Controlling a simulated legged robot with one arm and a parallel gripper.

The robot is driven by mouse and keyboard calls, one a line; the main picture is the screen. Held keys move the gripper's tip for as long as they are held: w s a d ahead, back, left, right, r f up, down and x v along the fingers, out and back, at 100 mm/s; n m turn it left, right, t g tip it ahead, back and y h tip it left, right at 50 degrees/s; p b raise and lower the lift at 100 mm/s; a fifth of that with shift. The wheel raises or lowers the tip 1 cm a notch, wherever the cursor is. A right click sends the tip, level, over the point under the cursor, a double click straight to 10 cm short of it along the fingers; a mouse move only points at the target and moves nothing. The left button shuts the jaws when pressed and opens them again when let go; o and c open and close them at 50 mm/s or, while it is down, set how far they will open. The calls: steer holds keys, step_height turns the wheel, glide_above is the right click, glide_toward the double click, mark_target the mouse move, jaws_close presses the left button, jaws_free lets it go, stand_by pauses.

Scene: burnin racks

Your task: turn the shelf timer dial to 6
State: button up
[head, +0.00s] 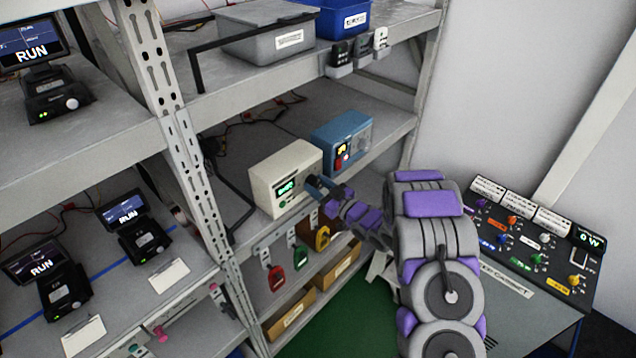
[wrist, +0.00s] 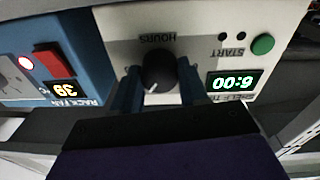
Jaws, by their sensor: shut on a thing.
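The shelf timer (head: 287,177) is a cream box on the middle shelf. In the wrist view the timer panel (wrist: 215,30) is upside down, with its black dial (wrist: 158,70) under the word HOURS. The dial's white mark points toward the bottom of that view. In the head view my gripper (head: 318,188) hides the dial.
A blue box (head: 343,137) with a red switch stands right beside the timer. A rack post (head: 185,130) stands to the left, and a control console (head: 515,240) is at the right.

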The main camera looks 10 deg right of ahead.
steer(key=shift+f+m, duration=0.2)
steer(key=shift+m, duration=0.1)
steer(key=o, duration=1.1)
steer(key=shift+c, duration=0.2)
steer(key=shift+r, duration=0.1)
steer(key=shift+d, duration=0.1)
steer(key=b+v, duration=0.1)
steer(key=v, duration=1.6)
steer(key=shift+s+d, duration=0.1)
steer(key=shift+s, duration=0.05)
